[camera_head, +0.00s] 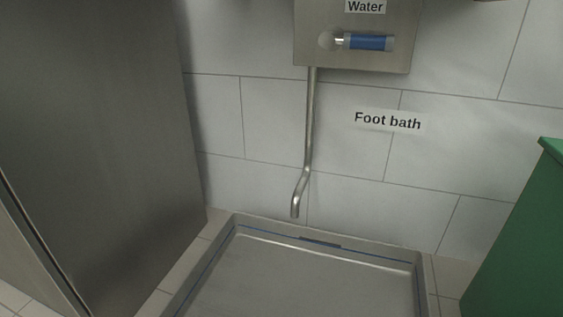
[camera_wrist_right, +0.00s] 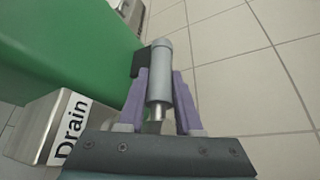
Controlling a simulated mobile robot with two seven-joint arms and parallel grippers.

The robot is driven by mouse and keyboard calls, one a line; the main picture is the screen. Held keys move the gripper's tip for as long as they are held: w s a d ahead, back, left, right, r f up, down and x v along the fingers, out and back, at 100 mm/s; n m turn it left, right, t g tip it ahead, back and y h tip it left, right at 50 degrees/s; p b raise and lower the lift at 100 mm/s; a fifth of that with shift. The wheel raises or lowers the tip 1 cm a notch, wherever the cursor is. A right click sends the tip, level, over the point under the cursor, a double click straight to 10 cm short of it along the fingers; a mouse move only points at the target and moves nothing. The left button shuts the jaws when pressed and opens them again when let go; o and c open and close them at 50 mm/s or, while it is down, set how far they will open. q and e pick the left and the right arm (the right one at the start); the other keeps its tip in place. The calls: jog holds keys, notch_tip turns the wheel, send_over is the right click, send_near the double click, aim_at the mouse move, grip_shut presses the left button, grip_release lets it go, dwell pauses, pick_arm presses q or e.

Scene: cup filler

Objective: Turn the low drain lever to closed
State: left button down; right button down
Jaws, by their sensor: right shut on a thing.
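In the right wrist view, the drain lever (camera_wrist_right: 159,75) is a grey cylindrical handle with a short metal stem at its lower end. My right gripper (camera_wrist_right: 160,85) is shut on it, with one purple finger on each side of the handle. A metal box with a "Drain" label (camera_wrist_right: 70,128) is at the lower left. The joint between lever and box is hidden behind my gripper's body. The drain lever does not show in the head view. My left gripper is in neither view.
A green panel (camera_wrist_right: 60,45) stands close left of the lever, with a small black part (camera_wrist_right: 141,62) by its edge. Open tiled floor (camera_wrist_right: 250,80) lies right. The head view shows the foot bath basin (camera_head: 300,280), a spout (camera_head: 308,130) and a blue-handled water lever (camera_head: 368,42).

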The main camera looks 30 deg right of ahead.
dwell(0.5)
jog(key=c, duration=0.6)
grip_release()
jog(key=shift+r, duration=0.1)
jog(key=v, duration=0.9)
jog(key=shift+w+a+p, duration=0.3)
jog(key=shift+a+p, duration=0.05)
jog(key=shift+p, duration=0.05)
